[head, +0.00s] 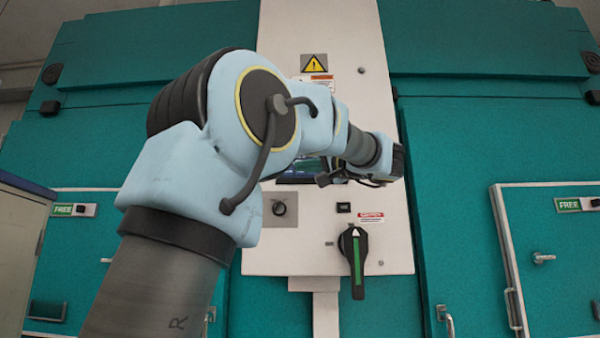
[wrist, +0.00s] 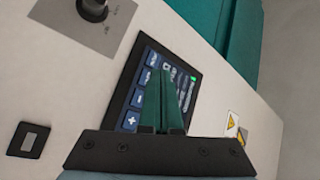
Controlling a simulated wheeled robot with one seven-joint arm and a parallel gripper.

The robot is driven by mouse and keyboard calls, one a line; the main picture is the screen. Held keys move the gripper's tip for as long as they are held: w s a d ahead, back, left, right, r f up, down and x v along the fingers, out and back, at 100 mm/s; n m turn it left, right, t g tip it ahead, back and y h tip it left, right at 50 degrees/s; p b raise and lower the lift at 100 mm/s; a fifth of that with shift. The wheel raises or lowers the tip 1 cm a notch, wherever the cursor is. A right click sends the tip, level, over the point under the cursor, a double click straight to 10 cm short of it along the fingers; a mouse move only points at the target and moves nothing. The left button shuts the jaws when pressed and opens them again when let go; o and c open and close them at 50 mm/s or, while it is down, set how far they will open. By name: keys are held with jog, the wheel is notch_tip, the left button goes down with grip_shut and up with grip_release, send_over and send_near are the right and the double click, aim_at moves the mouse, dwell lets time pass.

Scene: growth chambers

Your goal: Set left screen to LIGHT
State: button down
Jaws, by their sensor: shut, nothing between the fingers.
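A dark touchscreen (wrist: 158,88) is set in the white control panel and shows tilted in the wrist view. It has blue buttons, among them plus and minus, and a small green patch; the other text is too small to read. In the head view my arm covers most of the screen (head: 297,172). My gripper (wrist: 166,78) is shut and empty, its teal fingers reaching over the screen's middle. I cannot tell whether the tips touch it. In the head view the fingers are hidden. Only one screen is visible, and I cannot read a LIGHT label.
The white panel (head: 390,235) stands between teal chambers. Below the screen are a black knob (head: 279,209), a small black display (head: 343,207) and a large rotary handle (head: 354,255). Chamber doors marked FREE (head: 63,210) flank it. A cabinet (head: 22,235) stands at left.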

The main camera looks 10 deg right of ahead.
dwell(0.7)
jog(key=shift+w, duration=0.4)
jog(key=shift+w+d+b, duration=0.1)
jog(key=shift+w+b, duration=0.2)
dwell(0.4)
jog(key=shift+s+f, duration=0.1)
dwell(0.3)
jog(key=shift+s+b, duration=0.6)
jog(key=shift+b, duration=0.25)
